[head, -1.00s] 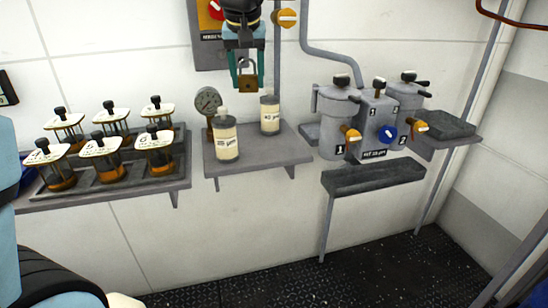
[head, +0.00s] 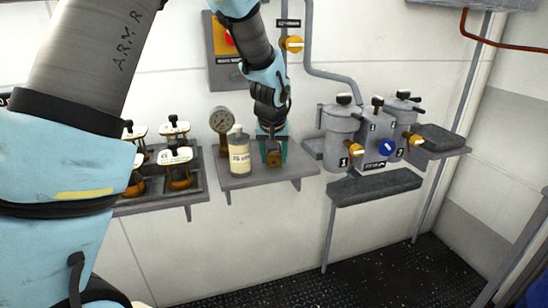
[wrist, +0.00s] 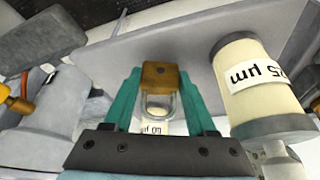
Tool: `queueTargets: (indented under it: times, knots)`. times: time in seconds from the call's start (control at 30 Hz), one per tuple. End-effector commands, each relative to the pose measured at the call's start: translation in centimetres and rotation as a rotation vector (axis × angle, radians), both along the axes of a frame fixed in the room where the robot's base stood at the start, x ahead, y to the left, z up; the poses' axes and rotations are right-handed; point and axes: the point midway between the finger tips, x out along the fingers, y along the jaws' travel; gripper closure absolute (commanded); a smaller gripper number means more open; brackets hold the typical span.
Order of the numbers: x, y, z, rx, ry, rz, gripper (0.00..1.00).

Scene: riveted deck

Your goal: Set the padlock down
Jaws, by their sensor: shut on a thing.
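The padlock (head: 273,159) has a brass body and a grey shackle. It is held between the teal fingers of my gripper (head: 272,150), low over the front part of the grey shelf (head: 236,182). In the wrist view the padlock (wrist: 160,77) sits between the tips of my gripper (wrist: 160,84), with its shackle towards the palm. I cannot tell whether the padlock touches the shelf.
Another bottle (wrist: 153,128) shows through the shackle. Filter housings (head: 342,135) stand to the right.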

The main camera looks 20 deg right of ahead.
Motion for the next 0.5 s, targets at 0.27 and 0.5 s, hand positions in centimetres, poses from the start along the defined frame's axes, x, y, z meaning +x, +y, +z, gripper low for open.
queueTargets:
  times: [0.27,0.5]
  knots:
    - [-0.03,-0.02,-0.75,-0.001,0.0,0.0,1.0]
    - [-0.04,-0.01,-1.14,0.0,0.0,0.0,0.41]
